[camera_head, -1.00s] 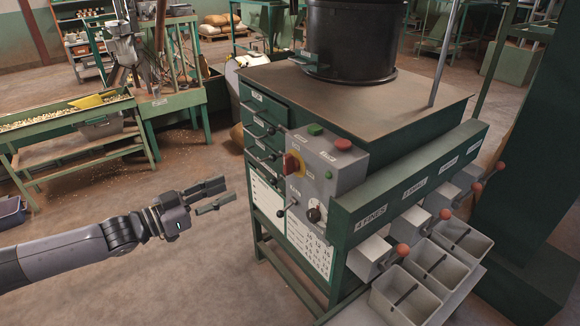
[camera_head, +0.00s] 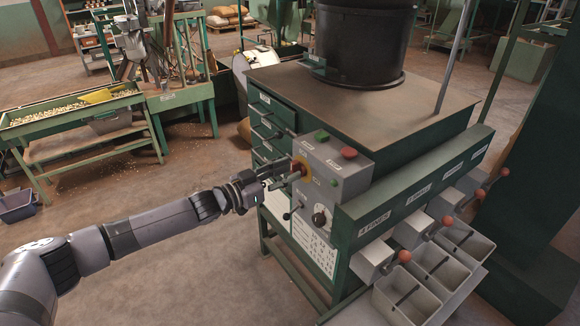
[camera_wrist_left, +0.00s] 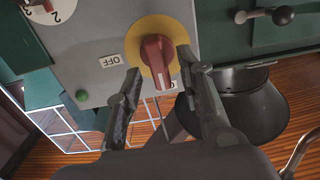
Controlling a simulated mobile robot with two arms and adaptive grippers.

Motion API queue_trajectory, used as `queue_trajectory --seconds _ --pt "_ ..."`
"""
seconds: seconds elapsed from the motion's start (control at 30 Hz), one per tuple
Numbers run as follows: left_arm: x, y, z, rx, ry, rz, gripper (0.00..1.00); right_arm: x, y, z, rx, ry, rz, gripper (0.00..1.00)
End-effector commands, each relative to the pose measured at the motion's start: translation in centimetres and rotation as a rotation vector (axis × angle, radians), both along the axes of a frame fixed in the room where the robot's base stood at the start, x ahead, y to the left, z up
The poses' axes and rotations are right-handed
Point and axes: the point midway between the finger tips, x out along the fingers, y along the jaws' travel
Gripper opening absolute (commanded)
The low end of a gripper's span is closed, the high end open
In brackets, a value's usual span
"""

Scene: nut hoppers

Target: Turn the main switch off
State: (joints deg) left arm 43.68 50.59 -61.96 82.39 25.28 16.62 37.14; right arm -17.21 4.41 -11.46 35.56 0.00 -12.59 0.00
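The main switch is a red rotary knob (camera_wrist_left: 157,58) on a yellow round plate (camera_wrist_left: 143,30), set in the grey control box (camera_wrist_left: 92,50). An "OFF" label (camera_wrist_left: 110,61) sits beside the plate in the left wrist view. My left gripper (camera_wrist_left: 160,82) is open, its two fingers on either side of the knob's outer end with gaps visible. In the head view my left gripper (camera_head: 282,182) is at the box face and partly covers the red knob (camera_head: 298,168). Contact with the knob cannot be made out. My right gripper is not seen.
The box also carries a green button (camera_head: 322,135), a red button (camera_head: 349,153) and a black dial (camera_head: 319,218). Small levers project from the machine nearby. Grey bins (camera_head: 443,264) stand at the right.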

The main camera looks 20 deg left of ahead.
Motion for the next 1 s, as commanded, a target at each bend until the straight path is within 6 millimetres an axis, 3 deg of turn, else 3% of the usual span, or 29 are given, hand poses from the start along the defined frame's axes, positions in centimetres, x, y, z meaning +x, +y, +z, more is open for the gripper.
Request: queue_trajectory --seconds 0.2,0.47,1.0 --pt "1.17 -0.91 0.05 0.001 -0.001 0.000 0.35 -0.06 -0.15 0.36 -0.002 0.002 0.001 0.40" --pt "1.20 -0.96 -0.02 0.000 0.000 0.000 0.35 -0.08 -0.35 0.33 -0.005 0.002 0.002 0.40" --pt "1.17 -0.94 -0.03 0.000 0.000 0.000 0.00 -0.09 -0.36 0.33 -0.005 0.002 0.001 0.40"
